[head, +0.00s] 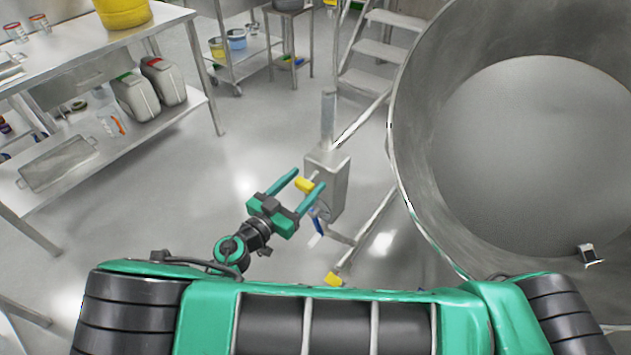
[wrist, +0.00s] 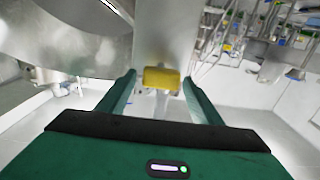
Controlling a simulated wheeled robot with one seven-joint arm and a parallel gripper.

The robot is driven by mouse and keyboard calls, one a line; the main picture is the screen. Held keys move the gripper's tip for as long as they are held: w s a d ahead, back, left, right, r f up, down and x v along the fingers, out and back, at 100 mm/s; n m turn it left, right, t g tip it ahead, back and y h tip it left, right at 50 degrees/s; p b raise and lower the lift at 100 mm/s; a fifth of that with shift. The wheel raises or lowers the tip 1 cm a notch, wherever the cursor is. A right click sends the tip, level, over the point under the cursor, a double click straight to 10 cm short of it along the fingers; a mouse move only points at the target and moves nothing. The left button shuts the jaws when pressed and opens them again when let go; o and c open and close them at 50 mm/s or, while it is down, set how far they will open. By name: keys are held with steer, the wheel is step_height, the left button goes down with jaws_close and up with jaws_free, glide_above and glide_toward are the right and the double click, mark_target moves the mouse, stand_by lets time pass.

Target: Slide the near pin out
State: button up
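A yellow pin head (head: 304,185) sticks out from the side of a grey metal post housing (head: 335,172) beside the big steel vessel. In the wrist view the yellow pin head (wrist: 161,78) lies between my two fingers, with a gap on each side. My gripper (head: 309,179) is open, with its green fingers pointing at the housing and straddling the pin head without visible contact. Most of the pin's shaft is hidden. Another yellow piece (head: 333,279) sits lower down, at the near end of a floor rail; I cannot tell whether it is a pin.
The large steel vessel (head: 410,150) fills the right. A blue and white piece (head: 317,228) hangs below the housing. Steel steps (head: 380,50) stand behind. A bench with a lower shelf (head: 190,105) holding canisters is at left. The floor between is clear.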

steer(key=v, duration=1)
steer(key=shift+s+a, duration=0.25)
steer(key=shift+a, duration=0.05)
stand_by(0.4)
